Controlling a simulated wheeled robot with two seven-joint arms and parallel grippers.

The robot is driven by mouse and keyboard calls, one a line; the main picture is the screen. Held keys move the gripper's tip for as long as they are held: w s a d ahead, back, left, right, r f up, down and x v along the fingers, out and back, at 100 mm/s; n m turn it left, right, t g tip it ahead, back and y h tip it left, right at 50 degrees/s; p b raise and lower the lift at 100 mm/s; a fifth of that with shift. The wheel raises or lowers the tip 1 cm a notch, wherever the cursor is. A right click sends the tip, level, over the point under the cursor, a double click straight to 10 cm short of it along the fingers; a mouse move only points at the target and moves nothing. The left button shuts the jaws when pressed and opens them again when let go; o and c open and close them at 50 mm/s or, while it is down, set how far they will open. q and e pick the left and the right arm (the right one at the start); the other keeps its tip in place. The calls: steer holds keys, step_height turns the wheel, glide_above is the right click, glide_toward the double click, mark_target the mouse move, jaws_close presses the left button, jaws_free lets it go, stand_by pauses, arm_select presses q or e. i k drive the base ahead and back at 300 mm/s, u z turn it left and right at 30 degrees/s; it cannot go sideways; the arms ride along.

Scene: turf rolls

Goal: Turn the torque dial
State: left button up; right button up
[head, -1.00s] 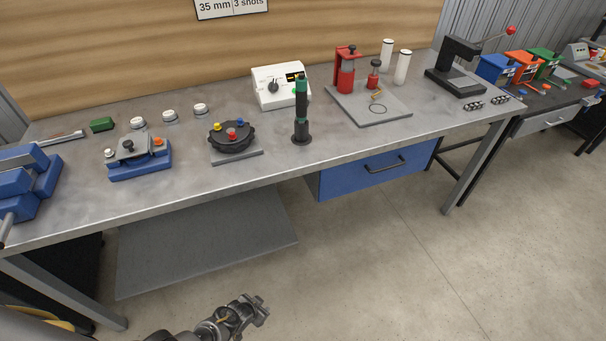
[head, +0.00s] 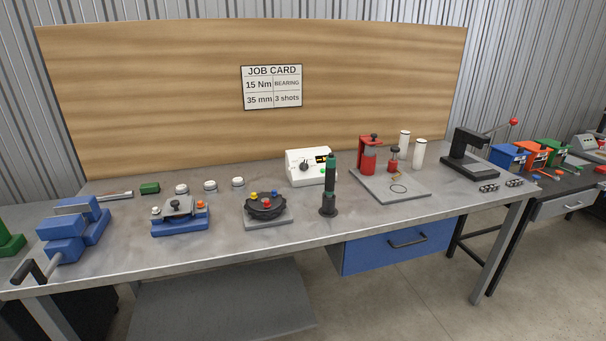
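A white control box (head: 310,167) stands at the back middle of the workbench, in front of the wooden board. A dark round dial (head: 304,166) is on its front face, with a small dark display (head: 322,159) to the right of it. The dial's exact setting is too small to read. A job card (head: 272,87) on the board reads 15 Nm, BEARING, 35 mm, 3 shots. A green and black upright tool (head: 329,186) stands just in front of the box's right side and hides part of it. Neither of my grippers is in view.
The steel workbench (head: 215,262) also holds a blue vise (head: 72,235), a blue fixture (head: 180,217), a black round turntable (head: 265,208), a red press on a grey plate (head: 370,155) and a black lever press (head: 470,155). Floor in front is clear.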

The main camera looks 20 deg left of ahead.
mark_target(304, 165)
steer(key=z, duration=1.2)
steer(key=i, duration=1.6)
steer(key=u, duration=1)
steer(key=i, duration=0.65)
steer(key=u, duration=0.65)
